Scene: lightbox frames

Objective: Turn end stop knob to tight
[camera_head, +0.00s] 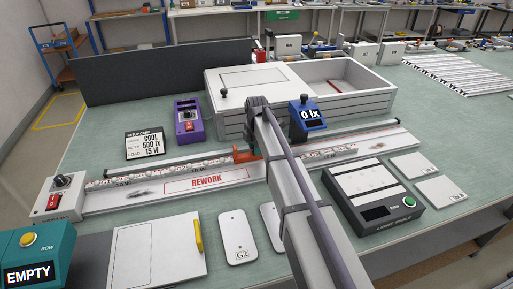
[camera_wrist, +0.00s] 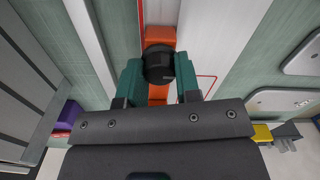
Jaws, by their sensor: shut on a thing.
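The end stop is an orange block (camera_head: 246,156) on the long white rail fixture (camera_head: 120,199) in the head view. In the wrist view the orange end stop (camera_wrist: 161,38) shows above and below its round black knob (camera_wrist: 158,56). My gripper (camera_wrist: 159,70) has its two green fingers on either side of the knob, shut on it. Any tight or loose marking on the knob cannot be read. In the head view my arm hides the gripper and the knob.
A REWORK label (camera_head: 192,181) lies on the fixture left of the stop. A blue meter reading 0 lx (camera_head: 307,115) and a purple device (camera_head: 188,121) stand behind the rail. A white box (camera_head: 233,83) is at the back. A black-and-white tester (camera_head: 373,197) is at right.

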